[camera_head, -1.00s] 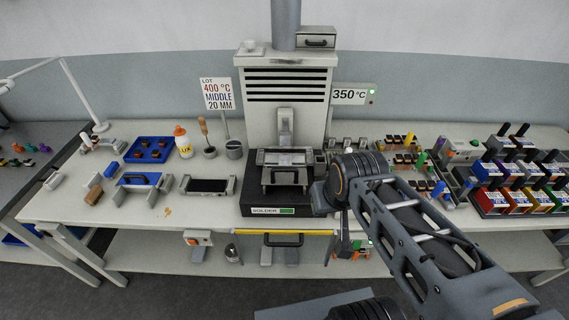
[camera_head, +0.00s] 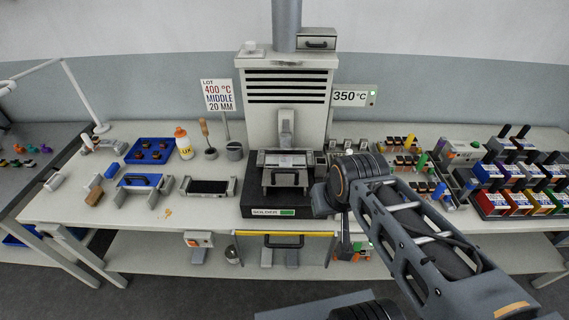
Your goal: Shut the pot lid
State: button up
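The solder pot (camera_head: 257,203) is a black block labelled SOLDER, in the middle of the bench in front of the vented hood. On its top is a grey metal frame with a handled plate (camera_head: 285,178), and a pale flat surface shows behind the handle. I cannot tell for sure which part is the lid or how far open it is. My arm comes in from the lower right, and its wrist is just right of the pot. My gripper (camera_head: 345,238) seems to point down below the wrist, in front of the bench edge. Its fingers are too small and dark to read.
The vented hood (camera_head: 287,112) rises behind the pot. A black-topped tray (camera_head: 208,187), a blue holder (camera_head: 139,181) and a glue bottle (camera_head: 183,143) stand to the left. Colored bins (camera_head: 505,190) fill the right. A shelf (camera_head: 150,252) runs below the bench.

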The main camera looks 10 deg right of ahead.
aim_at(298, 178)
jog(key=k, duration=1.25)
jog(key=u, duration=0.8)
jog(key=i, duration=1.35)
jog(key=z, duration=0.8)
